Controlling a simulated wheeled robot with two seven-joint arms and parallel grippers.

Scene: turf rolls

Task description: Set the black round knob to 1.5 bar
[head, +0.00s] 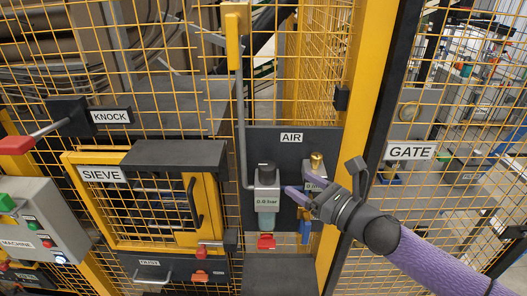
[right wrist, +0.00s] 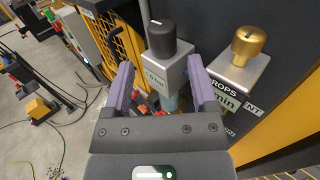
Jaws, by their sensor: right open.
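The black round knob (head: 266,167) sits on top of a grey regulator block (head: 267,188) on the dark AIR panel. Its display reads about "0.0 bar", but the middle digit is too small to be sure. My right gripper (head: 307,189) is open and empty, just right of the block in the head view. In the right wrist view the knob (right wrist: 162,40) stands upright beyond the open fingers (right wrist: 160,66), roughly centred between them and apart from both. A pale line marks the knob's top. My left gripper is not in view.
A brass knob (right wrist: 249,42) on a second block labelled DROPS/min stands close to the right. A red tag (head: 266,241) and a blue part (head: 305,232) hang below. A grey pipe (head: 242,130) rises left of the block. The yellow SIEVE door (head: 118,158) is further left.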

